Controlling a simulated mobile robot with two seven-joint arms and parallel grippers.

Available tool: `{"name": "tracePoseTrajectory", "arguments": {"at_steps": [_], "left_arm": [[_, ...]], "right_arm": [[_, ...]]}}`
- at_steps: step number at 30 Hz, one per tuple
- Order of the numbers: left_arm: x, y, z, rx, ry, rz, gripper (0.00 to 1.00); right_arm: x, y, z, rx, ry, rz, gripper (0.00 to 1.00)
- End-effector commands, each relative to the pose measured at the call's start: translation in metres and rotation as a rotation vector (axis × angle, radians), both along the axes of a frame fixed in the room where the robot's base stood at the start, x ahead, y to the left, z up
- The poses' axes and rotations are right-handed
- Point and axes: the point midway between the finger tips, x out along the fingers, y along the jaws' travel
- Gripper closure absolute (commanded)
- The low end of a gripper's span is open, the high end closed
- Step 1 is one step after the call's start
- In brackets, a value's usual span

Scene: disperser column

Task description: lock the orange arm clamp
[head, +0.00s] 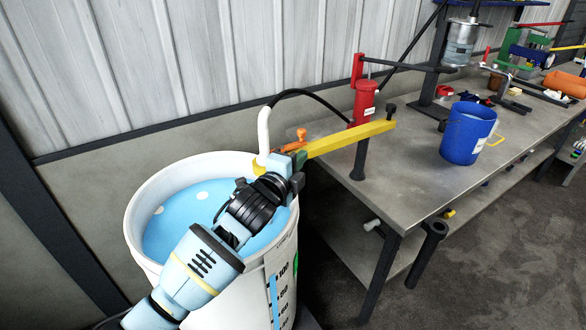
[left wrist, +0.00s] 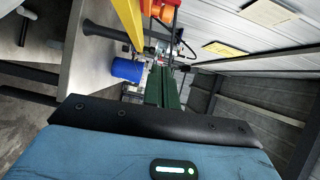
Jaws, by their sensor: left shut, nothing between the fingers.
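The orange clamp (head: 297,139) is a small orange handle with a knob, beside the yellow arm (head: 350,138) near the drum's far right rim. In the left wrist view, orange parts (left wrist: 160,10) show at the top edge beside the yellow arm (left wrist: 129,22). My left gripper (head: 299,159) is shut and empty, with its green fingers close to the clamp and the yellow arm. The fingers (left wrist: 163,88) also show in the left wrist view, pointing toward the clamp. I cannot tell whether they touch it. My right gripper is not in view.
A white drum (head: 142,205) with blue liquid stands below my left arm. A white hose (head: 264,135) rises near its rim. A red pump (head: 364,103) and a blue bucket (head: 468,133) stand on the metal workbench (head: 415,165), with more tools at the far end.

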Motion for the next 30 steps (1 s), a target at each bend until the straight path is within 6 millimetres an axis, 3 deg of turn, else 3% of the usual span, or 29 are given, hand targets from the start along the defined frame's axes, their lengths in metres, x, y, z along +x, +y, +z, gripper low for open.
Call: {"name": "tracePoseTrajectory", "arguments": {"at_steps": [9, 20, 23, 30], "left_arm": [[-0.032, 0.012, 0.001, 0.000, 0.001, -0.001, 1.00], [-0.039, 0.016, -0.005, -0.012, 0.015, 0.001, 1.00], [-0.048, 0.020, -0.026, -0.064, 0.070, 0.010, 1.00], [-0.101, 0.048, -0.123, -0.331, 0.334, 0.085, 1.00]], "right_arm": [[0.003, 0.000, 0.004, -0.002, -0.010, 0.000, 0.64], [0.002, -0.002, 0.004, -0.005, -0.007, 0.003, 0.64], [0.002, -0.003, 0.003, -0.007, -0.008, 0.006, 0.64], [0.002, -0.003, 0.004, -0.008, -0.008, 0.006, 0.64]]}}
